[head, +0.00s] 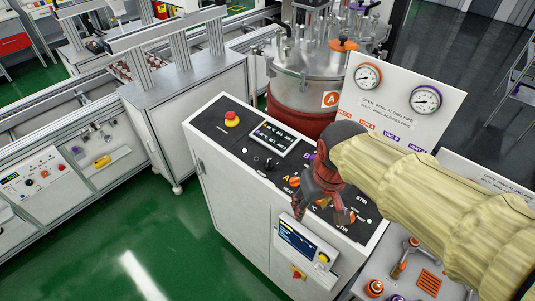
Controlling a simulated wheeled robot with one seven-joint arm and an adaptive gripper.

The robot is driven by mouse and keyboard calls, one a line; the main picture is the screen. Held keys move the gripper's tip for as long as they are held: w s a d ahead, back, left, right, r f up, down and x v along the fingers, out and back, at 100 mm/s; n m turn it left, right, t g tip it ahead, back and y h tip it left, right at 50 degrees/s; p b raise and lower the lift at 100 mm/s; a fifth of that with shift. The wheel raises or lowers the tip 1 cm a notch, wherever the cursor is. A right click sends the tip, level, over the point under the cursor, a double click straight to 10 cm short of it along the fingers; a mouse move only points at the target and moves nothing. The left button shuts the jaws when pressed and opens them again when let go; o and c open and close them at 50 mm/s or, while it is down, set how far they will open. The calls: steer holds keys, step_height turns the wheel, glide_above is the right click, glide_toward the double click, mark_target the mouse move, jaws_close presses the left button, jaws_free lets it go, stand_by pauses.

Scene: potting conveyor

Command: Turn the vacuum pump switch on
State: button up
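A control cabinet with a black sloped top panel (215,124) stands in the middle of the head view. The panel carries a small black knob or switch (271,163), orange knobs (293,181) and labels reading HEAT and STIR. I cannot tell which control is the vacuum pump switch; its label is not legible or is hidden. My gripper (321,213) is over the right half of the panel, pointing down, with its dark reddish fingers apart and nothing seen between them. It hides part of the controls. I cannot tell whether it touches the panel.
A white board with two gauges (368,76) rises behind. A steel vessel (307,65) stands beyond. A small screen (299,243) juts from the front. Green floor is free at left.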

mark_target(268, 163)
steer(key=w+a+n+p, duration=0.1)
steer(key=w+a+n, duration=0.2)
steer(key=w, duration=0.4)
steer(key=w+a+f+n+p, duration=0.1)
steer(key=w+a+n+p, duration=0.1)
steer(key=w, duration=0.6)
steer(key=w+a+f+n+p, duration=0.1)
steer(key=w+a+n, duration=0.3)
steer(key=w, duration=0.4)
steer(key=shift+a+f+n+g+h+p, duration=0.1)
steer(key=shift+a+n+g+h+p, duration=0.2)
steer(key=shift+n, duration=0.5)
steer(key=shift+w+d+r+n, duration=0.15)
steer(key=shift+r+n, duration=0.15)
steer(key=shift+n, duration=0.2)
steer(key=shift+s+n, duration=0.2)
steer(key=shift+n, duration=0.4)
steer(key=shift+w+d+f, duration=0.1)
steer(key=shift+w+f, duration=0.1)
steer(key=shift+f, duration=1.1)
steer(key=shift+w+d+f, duration=0.1)
steer(key=shift+w+f, duration=0.1)
steer(key=shift+f, duration=1.05)
steer(key=shift+w+f, duration=0.2)
steer(key=shift+f, duration=1.1)
steer(key=shift+c, duration=1.4)
steer(key=c, duration=0.8)
steer(key=shift+c, duration=0.4)
